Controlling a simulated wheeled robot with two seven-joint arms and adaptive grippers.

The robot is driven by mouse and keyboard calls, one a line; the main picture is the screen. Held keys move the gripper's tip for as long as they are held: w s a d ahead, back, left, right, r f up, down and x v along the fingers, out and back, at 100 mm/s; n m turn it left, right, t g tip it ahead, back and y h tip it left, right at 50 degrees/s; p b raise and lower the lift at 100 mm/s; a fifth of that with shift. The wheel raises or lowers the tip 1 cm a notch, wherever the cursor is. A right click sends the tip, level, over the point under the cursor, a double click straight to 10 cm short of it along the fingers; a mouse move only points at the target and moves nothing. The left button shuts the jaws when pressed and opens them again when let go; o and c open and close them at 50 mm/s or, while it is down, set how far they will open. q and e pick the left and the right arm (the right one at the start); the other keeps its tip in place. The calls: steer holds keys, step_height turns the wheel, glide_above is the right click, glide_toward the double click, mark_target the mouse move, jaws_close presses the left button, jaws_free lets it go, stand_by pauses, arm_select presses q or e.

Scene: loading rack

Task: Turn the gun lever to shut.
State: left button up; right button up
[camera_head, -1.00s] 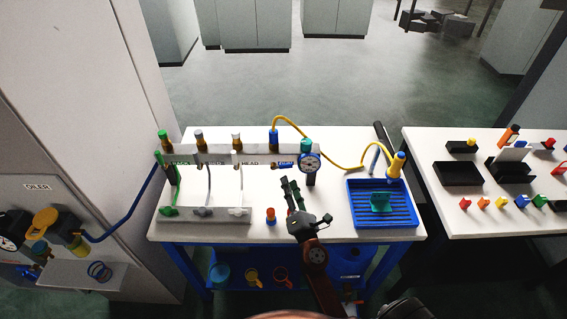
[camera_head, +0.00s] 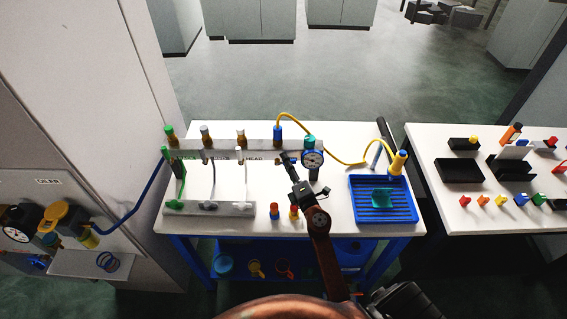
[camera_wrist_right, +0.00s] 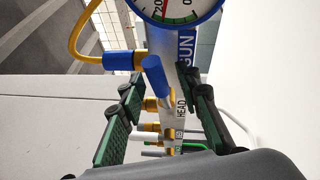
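The gun lever (camera_wrist_right: 157,82) is a blue handle on a blue and brass valve, beside the blue GUN label (camera_wrist_right: 187,48) in the right wrist view. In the head view the blue valve top (camera_head: 278,133) stands on the grey rail, and my gripper covers the area below it. My right gripper (camera_head: 288,158) is at the front of the rail, just left of the gauge. In the wrist view its green-padded fingers (camera_wrist_right: 163,80) are apart, with the lever between their tips. I see no clear contact. My left gripper is not in view.
The round gauge (camera_head: 313,158) sits close to the right of the gripper. Other valves and hoses line the rail leftward. Two small pegs (camera_head: 274,211) stand on the table front.

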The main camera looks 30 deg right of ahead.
steer(key=shift+w, duration=0.2)
steer(key=shift+c, duration=0.2)
jaws_close()
